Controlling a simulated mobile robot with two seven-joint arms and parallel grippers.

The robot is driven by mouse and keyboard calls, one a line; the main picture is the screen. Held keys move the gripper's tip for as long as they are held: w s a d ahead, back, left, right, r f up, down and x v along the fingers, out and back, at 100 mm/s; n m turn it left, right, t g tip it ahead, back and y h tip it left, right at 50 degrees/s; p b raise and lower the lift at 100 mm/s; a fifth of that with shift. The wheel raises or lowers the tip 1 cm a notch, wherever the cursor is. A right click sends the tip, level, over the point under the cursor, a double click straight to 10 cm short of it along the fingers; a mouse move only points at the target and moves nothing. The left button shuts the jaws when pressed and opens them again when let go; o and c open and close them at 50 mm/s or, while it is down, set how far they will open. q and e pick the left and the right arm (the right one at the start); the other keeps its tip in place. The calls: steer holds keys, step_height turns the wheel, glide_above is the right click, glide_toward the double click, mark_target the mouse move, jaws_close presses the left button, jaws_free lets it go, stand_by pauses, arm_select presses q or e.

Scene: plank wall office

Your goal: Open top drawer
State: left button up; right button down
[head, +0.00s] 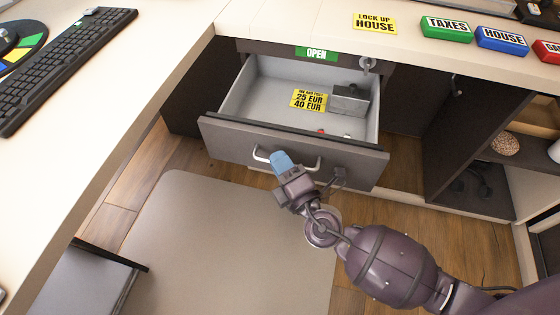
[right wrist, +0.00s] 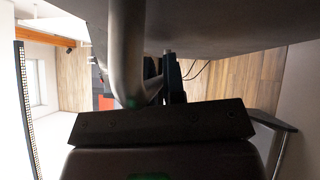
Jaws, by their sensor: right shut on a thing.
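The top drawer (head: 222,139) is pulled out, with its grey front facing me and its inside showing in the head view. Inside lie a yellow price card (head: 308,100), a grey metal box (head: 349,100) and small red and white bits. My right gripper (head: 281,160) is at the drawer front, shut on the metal bar handle (head: 262,155). In the right wrist view the handle (right wrist: 127,50) runs close in front of the gripper (right wrist: 165,90), beside the dark drawer front. My left gripper is not in view.
A green OPEN label (head: 316,54) and a lock with a key (head: 368,64) sit above the drawer. The desk (head: 90,120) with a keyboard (head: 65,60) is at left. Coloured blocks (head: 446,29) stand on the counter. An open cabinet (head: 470,140) is at right. A mat (head: 220,240) covers the floor.

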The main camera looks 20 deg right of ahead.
steer(key=c, duration=1.4)
jaws_free()
steer(key=shift+o, duration=1)
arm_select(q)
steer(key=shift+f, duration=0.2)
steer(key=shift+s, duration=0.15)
